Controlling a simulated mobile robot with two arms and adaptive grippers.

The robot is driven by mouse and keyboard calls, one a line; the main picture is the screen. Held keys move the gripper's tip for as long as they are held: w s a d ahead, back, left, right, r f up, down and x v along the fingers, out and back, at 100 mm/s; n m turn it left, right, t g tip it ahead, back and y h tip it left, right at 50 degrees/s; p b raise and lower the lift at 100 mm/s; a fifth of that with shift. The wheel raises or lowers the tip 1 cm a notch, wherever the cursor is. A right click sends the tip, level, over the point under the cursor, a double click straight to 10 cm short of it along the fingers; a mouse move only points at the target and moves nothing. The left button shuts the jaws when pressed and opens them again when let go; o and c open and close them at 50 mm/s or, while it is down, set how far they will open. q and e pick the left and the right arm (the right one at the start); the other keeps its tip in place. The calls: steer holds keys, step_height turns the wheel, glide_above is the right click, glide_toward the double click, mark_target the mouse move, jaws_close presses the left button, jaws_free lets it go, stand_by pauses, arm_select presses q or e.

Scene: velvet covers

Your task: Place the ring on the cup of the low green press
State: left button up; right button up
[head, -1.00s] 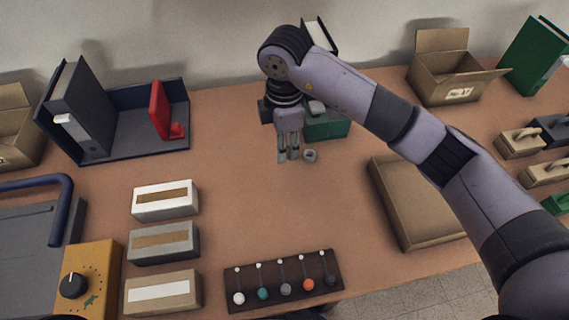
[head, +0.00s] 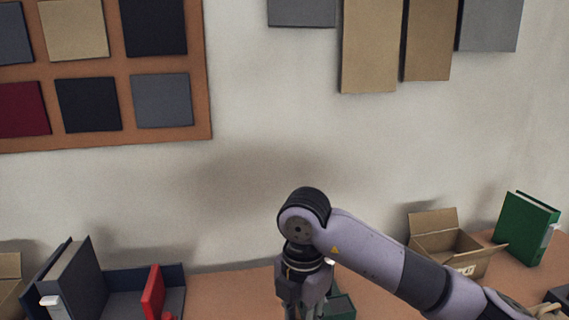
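My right arm comes in from the right, and its gripper (head: 304,304) points down at the bottom edge of the head view. Its fingertips are cut off by the frame, so I cannot see whether they are apart or hold anything. The green press (head: 341,306) shows only in part, just right of and behind the gripper. Its cup and the ring are not visible now. My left gripper is not in view.
A dark open box (head: 175,283) with a red bookend (head: 153,293) and a grey binder (head: 75,282) stands left. An open cardboard box (head: 447,243) and a green binder (head: 524,229) stand right. Swatch panels hang on the wall (head: 270,130).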

steer(key=s+d+m, duration=0.3)
steer(key=d+m, duration=0.5)
steer(key=m, duration=0.6)
steer(key=s+d+f+m, duration=0.1)
steer(key=s+d+m, duration=0.3)
steer(key=d+m, duration=0.4)
steer(key=m, duration=0.5)
steer(key=shift+d+f+m, duration=0.15)
steer(key=shift+f+m, duration=0.1)
steer(key=shift+m, duration=0.15)
